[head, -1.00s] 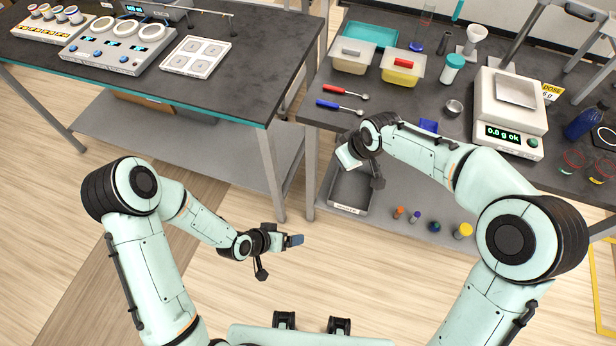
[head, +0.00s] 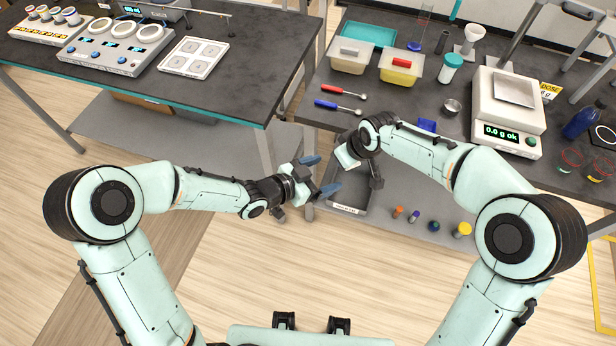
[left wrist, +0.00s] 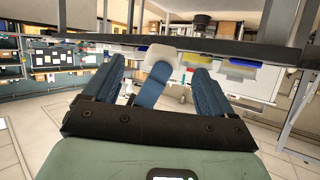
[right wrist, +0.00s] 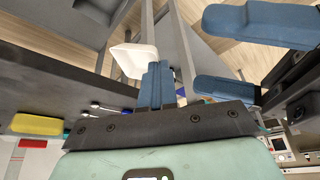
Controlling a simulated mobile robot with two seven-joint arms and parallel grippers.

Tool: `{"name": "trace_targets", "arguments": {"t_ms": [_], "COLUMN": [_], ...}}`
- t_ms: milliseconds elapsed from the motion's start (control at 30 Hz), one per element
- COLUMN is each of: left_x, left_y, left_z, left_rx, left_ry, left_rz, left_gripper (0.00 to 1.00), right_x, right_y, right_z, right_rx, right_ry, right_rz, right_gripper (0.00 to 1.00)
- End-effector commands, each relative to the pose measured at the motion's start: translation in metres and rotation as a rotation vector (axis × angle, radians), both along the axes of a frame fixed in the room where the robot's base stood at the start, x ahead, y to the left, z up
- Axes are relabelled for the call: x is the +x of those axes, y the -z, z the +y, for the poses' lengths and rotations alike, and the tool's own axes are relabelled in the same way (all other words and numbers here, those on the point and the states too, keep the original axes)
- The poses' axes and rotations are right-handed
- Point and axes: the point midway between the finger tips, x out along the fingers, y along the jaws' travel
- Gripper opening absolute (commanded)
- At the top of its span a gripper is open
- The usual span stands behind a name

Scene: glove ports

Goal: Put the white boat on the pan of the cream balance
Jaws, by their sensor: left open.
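The white boat (head: 346,156) is in the air near the front edge of the right bench, held at the tip of my right gripper (head: 352,148). It also shows in the right wrist view (right wrist: 132,59), at the closed blue fingers, and in the left wrist view (left wrist: 163,57). My left gripper (head: 321,175) is open and empty, just left of the boat. Its two fingers point toward the boat, which appears between them in the left wrist view. The cream balance (head: 486,120) stands on the right bench, its grey pan (head: 515,91) bare, its display reading 0.0 g ok.
On the right bench are two lidded tubs (head: 402,66), red and blue spoons (head: 340,107), a teal-capped jar (head: 450,68) and a small metal cup (head: 452,106). A grey tray (head: 349,202) is on the shelf below. Blue bottle (head: 583,122) stands right of the balance.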

Motion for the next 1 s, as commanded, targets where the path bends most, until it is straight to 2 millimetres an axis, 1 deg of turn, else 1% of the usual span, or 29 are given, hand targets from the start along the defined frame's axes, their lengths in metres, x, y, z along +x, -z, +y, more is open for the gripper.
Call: {"name": "trace_targets", "arguments": {"t_ms": [33,100,300,500,767,867,900,933,967,1000], "left_x": [0.006,0.013,0.03,0.037,0.038,0.038,0.038,0.037,0.037,0.037], "left_y": [0.005,0.01,0.02,0.024,0.025,0.025,0.025,0.025,0.025,0.025], "left_z": [-0.009,-0.018,-0.037,-0.045,-0.045,-0.045,-0.045,-0.045,-0.046,-0.046], "left_rx": [-0.001,-0.001,0.001,0.0,0.0,0.0,0.0,0.001,0.001,0.001], "left_ry": [0.003,0.003,0.001,-0.001,-0.001,-0.001,-0.001,0.0,0.0,0.001], "left_rz": [0.002,0.003,0.001,0.001,0.001,0.001,0.001,0.001,0.001,0.001], "left_gripper": [0.85,0.85,0.85,0.85,0.85,0.56,0.43,0.33,0.26,0.25], "right_x": [0.0,0.0,0.0,0.0,0.0,0.0,0.0,0.0,0.0,0.0], "right_y": [0.0,0.0,0.0,0.0,0.0,0.0,0.0,0.0,0.0,0.0], "right_z": [0.0,0.0,0.0,0.0,0.0,0.0,0.0,0.0,0.0,0.0], "right_rx": [0.0,0.0,0.0,0.0,0.0,0.0,0.001,0.001,0.001,0.001], "right_ry": [0.0,0.0,0.0,0.0,0.0,0.0,0.0,0.0,0.0,0.0], "right_rz": [0.0,0.0,0.0,0.0,0.0,0.0,-0.001,-0.001,-0.002,-0.002], "right_gripper": [0.0,0.0,0.0,0.0,0.0,0.0,0.0,0.0,0.0,0.0]}}
